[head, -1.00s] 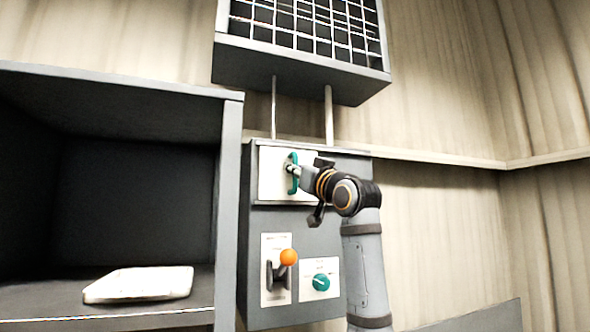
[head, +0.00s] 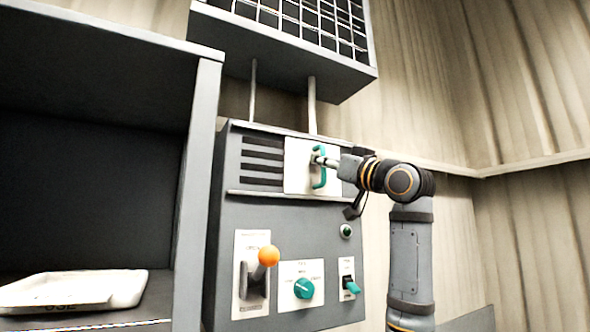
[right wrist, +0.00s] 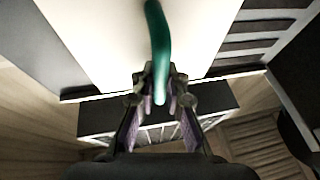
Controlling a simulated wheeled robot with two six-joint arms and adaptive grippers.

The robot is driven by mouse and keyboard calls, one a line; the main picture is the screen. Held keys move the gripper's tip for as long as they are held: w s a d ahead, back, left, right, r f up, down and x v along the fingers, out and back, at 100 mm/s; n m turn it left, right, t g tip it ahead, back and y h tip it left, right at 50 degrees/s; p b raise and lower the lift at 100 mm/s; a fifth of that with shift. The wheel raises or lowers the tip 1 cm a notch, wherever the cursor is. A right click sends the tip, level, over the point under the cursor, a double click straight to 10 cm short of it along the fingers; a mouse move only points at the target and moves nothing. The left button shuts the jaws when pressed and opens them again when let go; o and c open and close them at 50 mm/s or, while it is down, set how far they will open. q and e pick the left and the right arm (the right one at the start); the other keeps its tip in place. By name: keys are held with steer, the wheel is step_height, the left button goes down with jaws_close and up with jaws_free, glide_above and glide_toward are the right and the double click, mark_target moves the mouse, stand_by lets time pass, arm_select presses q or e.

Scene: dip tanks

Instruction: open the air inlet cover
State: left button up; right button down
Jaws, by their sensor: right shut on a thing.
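The air inlet cover (head: 297,178) is a white plate with an upright green handle (head: 319,180), on the upper front of the grey control box. Dark slots (head: 262,163) show uncovered to the left of the cover. My right gripper (head: 324,161) is shut on the green handle. In the right wrist view the fingers (right wrist: 160,88) close around the handle (right wrist: 158,40), and the white cover (right wrist: 105,40) lies behind it. My left gripper is in neither current view.
Below the cover are an orange-knobbed lever (head: 268,256), a green dial (head: 304,288) and a green switch (head: 351,287). A ledge (head: 280,196) runs under the cover. A grille box (head: 290,55) hangs above. A shelf with a white tray (head: 75,287) stands left.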

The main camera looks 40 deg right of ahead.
steer(key=d, duration=0.2)
steer(key=s+d, duration=0.1)
steer(key=d, duration=0.1)
steer(key=shift+s+d, duration=0.1)
steer(key=c, duration=1.7)
jaws_free()
steer(key=shift+o, duration=0.2)
steer(key=shift+s+d, duration=0.1)
steer(key=shift+s, duration=0.1)
arm_select(q)
steer(key=s, duration=0.1)
steer(key=s+d, duration=0.1)
steer(key=s, duration=0.1)
steer(key=shift+s+d, duration=0.1)
steer(key=shift+s, duration=0.05)
arm_select(e)
steer(key=v, duration=0.7)
steer(key=shift+s+f, duration=0.15)
steer(key=shift+s, duration=0.05)
